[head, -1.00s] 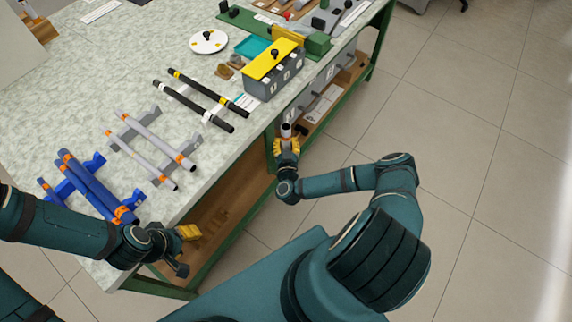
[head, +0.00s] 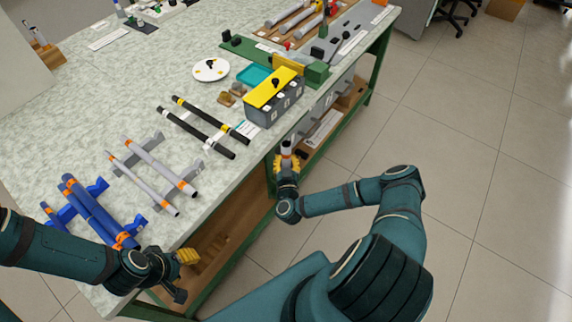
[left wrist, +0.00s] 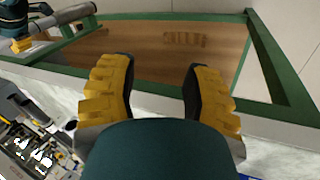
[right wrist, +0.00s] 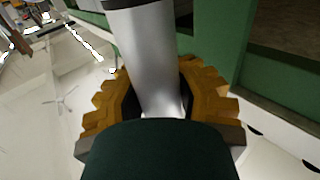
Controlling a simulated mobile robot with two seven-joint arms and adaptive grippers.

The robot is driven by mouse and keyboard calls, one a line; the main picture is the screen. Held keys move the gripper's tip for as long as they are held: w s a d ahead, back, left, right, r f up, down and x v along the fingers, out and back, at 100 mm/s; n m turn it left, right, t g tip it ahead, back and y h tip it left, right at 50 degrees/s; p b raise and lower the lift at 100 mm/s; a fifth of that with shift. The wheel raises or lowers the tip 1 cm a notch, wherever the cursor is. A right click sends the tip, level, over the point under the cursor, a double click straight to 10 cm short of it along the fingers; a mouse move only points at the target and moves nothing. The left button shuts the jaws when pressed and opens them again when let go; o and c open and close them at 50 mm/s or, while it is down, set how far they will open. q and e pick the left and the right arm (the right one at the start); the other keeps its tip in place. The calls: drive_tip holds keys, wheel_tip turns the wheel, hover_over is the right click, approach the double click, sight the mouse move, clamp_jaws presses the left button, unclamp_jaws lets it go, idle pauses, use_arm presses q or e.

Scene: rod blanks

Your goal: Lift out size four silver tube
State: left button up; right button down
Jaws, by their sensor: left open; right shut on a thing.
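My right gripper (head: 287,160) is shut on a silver tube (right wrist: 145,55), which stands up between its yellow fingers beside the table's front edge. The tube's upper end is dark in the right wrist view. In the head view only its short top (head: 286,147) shows, with orange near the fingers. I cannot read any size mark on it. My left gripper (head: 182,272) is open and empty near the table's front left corner. Its fingers (left wrist: 160,90) are apart in the left wrist view. Two more silver tubes with orange bands (head: 160,167) (head: 143,183) lie on a grey rack.
Blue tubes (head: 92,207) lie on a blue rack at the near left. Black tubes (head: 210,120) lie further back. A grey box with a yellow top (head: 272,92) stands near the front edge. A green table frame (head: 205,283) with a wooden shelf is below.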

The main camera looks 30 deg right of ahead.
use_arm(q)
drive_tip(key=shift+t, duration=0.3)
drive_tip(key=r+p, duration=0.1)
drive_tip(key=r, duration=0.1)
drive_tip(key=w+r+p, duration=0.1)
drive_tip(key=p, duration=0.1)
drive_tip(key=r+p, duration=0.2)
drive_tip(key=shift+w+a+r, duration=0.15)
drive_tip(key=shift+w+r, duration=0.15)
drive_tip(key=shift+w, duration=0.1)
use_arm(e)
wheel_tip(320, 180, up, 23)
drive_tip(key=shift+a, duration=0.1)
